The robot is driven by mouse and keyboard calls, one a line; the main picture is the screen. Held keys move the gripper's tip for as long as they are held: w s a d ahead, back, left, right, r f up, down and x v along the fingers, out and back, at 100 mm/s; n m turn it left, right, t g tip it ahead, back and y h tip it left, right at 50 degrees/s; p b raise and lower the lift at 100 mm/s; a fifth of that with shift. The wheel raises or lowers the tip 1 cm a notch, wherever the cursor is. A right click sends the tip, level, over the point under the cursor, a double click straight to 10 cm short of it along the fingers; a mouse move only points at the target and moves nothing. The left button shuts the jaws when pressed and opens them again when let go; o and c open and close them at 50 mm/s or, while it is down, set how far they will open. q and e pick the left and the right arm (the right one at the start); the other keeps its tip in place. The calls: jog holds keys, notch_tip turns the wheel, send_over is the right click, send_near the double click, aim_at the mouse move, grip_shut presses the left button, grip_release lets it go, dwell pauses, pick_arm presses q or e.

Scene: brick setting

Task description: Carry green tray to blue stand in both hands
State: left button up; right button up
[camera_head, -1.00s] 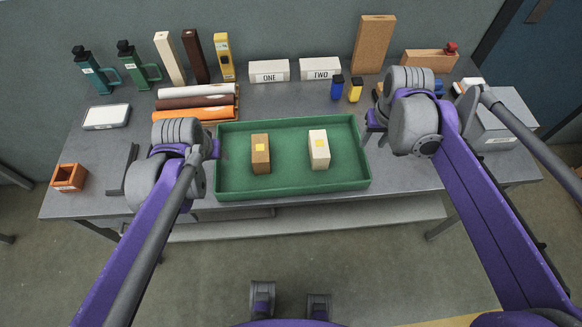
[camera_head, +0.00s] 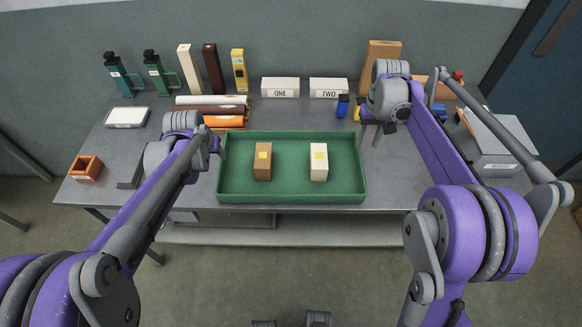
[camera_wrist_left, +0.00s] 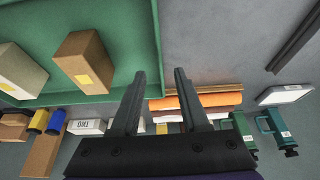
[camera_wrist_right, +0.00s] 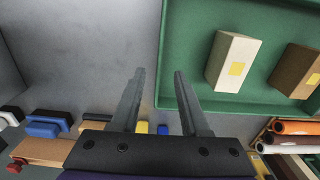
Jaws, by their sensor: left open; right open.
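The green tray (camera_head: 290,197) rests flat on the grey table, with a brown block (camera_head: 262,165) and a cream block (camera_head: 318,166) standing in it, each with a yellow patch. My left gripper (camera_head: 219,148) is open by the tray's left rim. In the left wrist view its fingers (camera_wrist_left: 160,74) appear on either side of the tray's edge line, with nothing gripped. My right gripper (camera_head: 369,136) is open by the right rim. In the right wrist view its fingers (camera_wrist_right: 158,74) also straddle the edge line. I cannot make out a blue stand.
Orange, brown and white rolls (camera_head: 212,112) lie behind the tray's left side. Boxes marked ONE (camera_head: 280,87) and TWO (camera_head: 328,87) stand behind. A small orange box (camera_head: 86,168) is far left; a grey box (camera_head: 493,143) is right. Bare table lies right of the tray.

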aim_at(221, 162)
pick_arm(q)
jog(key=x, duration=1)
pick_arm(e)
notch_tip(221, 162, down, 10)
jog(key=shift+r, duration=0.1)
pick_arm(q)
grip_shut()
pick_arm(e)
grip_shut()
dwell(0.5)
